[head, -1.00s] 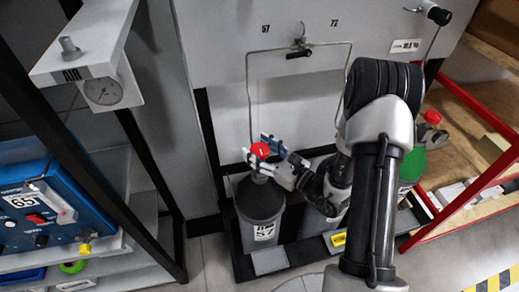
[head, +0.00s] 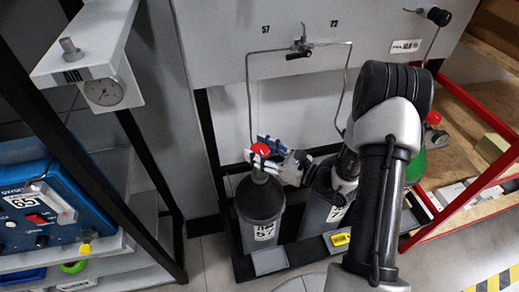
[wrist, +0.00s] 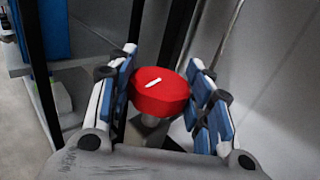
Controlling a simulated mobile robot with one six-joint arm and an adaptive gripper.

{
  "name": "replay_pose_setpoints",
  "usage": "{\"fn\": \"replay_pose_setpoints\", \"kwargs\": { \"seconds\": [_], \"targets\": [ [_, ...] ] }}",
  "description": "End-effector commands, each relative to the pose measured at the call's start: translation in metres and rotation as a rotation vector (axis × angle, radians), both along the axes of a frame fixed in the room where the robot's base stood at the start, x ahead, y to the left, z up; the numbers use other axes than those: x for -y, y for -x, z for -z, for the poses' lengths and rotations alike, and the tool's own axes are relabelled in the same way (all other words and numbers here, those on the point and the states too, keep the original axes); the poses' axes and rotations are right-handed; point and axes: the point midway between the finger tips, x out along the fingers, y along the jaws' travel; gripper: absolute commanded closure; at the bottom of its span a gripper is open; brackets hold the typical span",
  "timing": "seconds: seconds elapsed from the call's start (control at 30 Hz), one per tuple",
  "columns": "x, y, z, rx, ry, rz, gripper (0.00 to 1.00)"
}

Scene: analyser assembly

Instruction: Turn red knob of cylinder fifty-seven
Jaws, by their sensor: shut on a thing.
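The red knob (head: 260,149) sits on top of the grey cylinder 57 (head: 261,205), which stands upright and bears a white label reading 57. In the wrist view the round red knob (wrist: 160,98), with a white pointer mark on its face, is between the two blue-padded fingers. My gripper (wrist: 165,84) is shut on the knob, one finger on each side. In the head view my gripper (head: 259,153) reaches the knob from the right, and its fingers hide part of the knob's sides.
A second grey cylinder (head: 318,208) stands right of cylinder 57, partly behind my arm. A bent pipe (head: 248,90) rises behind the knob to the panel (head: 230,60) marked 57 and 72. A black rack post (head: 150,185) stands to the left.

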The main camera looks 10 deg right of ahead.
Motion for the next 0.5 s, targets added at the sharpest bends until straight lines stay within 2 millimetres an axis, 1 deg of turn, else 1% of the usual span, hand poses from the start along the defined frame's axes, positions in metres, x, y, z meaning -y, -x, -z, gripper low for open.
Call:
{"fn": "replay_pose_setpoints", "kwargs": {
  "seconds": [0.5],
  "targets": [
    [0.0002, -0.0004, 0.0018, 0.002, 0.005, -0.479, 0.78]
  ]
}}
